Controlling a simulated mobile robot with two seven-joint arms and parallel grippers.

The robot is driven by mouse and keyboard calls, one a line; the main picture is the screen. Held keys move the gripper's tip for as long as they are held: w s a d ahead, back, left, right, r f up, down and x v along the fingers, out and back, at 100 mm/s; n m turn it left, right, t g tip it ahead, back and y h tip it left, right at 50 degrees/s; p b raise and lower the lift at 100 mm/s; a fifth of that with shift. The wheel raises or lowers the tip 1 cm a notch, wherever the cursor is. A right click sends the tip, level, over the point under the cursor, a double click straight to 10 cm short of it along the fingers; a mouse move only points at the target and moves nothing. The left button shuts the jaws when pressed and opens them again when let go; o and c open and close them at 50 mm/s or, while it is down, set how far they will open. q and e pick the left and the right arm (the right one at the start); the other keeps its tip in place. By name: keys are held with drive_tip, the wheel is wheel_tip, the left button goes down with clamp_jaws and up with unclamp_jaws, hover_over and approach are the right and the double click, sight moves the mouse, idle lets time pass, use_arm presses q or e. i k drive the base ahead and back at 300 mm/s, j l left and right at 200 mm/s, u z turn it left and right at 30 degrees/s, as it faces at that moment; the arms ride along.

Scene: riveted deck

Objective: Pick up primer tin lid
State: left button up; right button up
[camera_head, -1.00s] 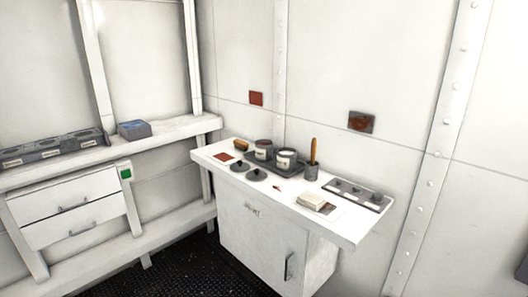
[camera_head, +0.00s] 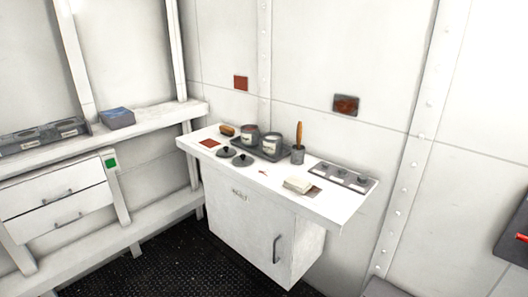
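Two dark grey round lids with knobs lie on the white counter (camera_head: 325,206), in front of two tins. The left lid (camera_head: 226,152) and the right lid (camera_head: 243,160) are side by side and close together. I cannot tell which is the primer tin lid, as the tin labels are too small to read. The left tin (camera_head: 250,136) and the right tin (camera_head: 271,144) stand open on a dark tray (camera_head: 272,156). Neither of my grippers is in view.
A brush in a grey cup (camera_head: 298,155), a pale block (camera_head: 297,186), a brown-handled brush (camera_head: 227,130), a red card (camera_head: 209,143) and a grey panel with knobs (camera_head: 343,177) share the counter. A shelf with a blue box (camera_head: 117,117) runs left. Dark floor (camera_head: 165,262) lies in front.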

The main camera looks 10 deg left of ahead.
sight(226, 152)
drive_tip(key=i+j+z, duration=0.15)
drive_tip(key=j+z, duration=0.15)
drive_tip(key=z, duration=0.15)
drive_tip(key=i+j+z, duration=0.1)
drive_tip(key=j+z, duration=0.35)
drive_tip(key=i+j+z, duration=0.1)
drive_tip(key=j+z, duration=0.3)
drive_tip(key=j, duration=0.45)
drive_tip(key=j+z, duration=0.2)
drive_tip(key=j, duration=1.65)
drive_tip(key=k+j, duration=0.15)
drive_tip(key=j, duration=0.75)
drive_tip(key=i+j+z, duration=0.05)
